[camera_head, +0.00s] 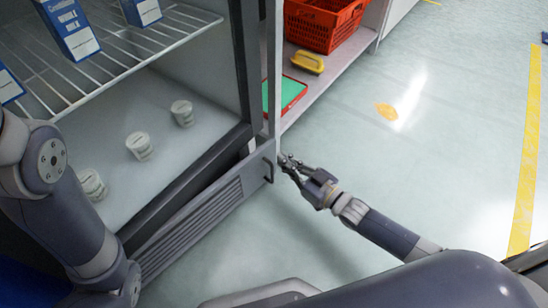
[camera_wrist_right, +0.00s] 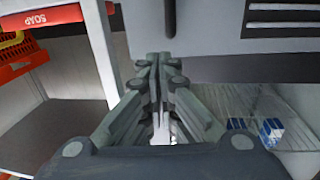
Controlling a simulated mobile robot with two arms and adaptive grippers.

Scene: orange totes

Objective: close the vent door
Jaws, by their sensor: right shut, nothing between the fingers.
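The vent door (camera_head: 225,200) is a grey panel with long slats along the foot of the white-lined cooler. Its slats also show at the top right of the wrist view (camera_wrist_right: 285,14). A dark bar handle (camera_head: 268,170) is on its right end; it shows at the top of the wrist view (camera_wrist_right: 169,18). The panel's right end stands close to the cooler's corner; I cannot tell how far it is swung out. My right gripper (camera_head: 286,161) is shut and empty, just right of the handle end. Contact is unclear. My left arm shows at the left, its gripper out of view.
The cooler holds several white tubs (camera_head: 139,146) and blue-white cartons (camera_head: 70,32) on a wire shelf (camera_head: 110,55). Right of it, a low shelf (camera_head: 318,78) holds a red basket (camera_head: 322,22), a yellow item (camera_head: 307,62) and a green-red tray (camera_head: 288,94).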

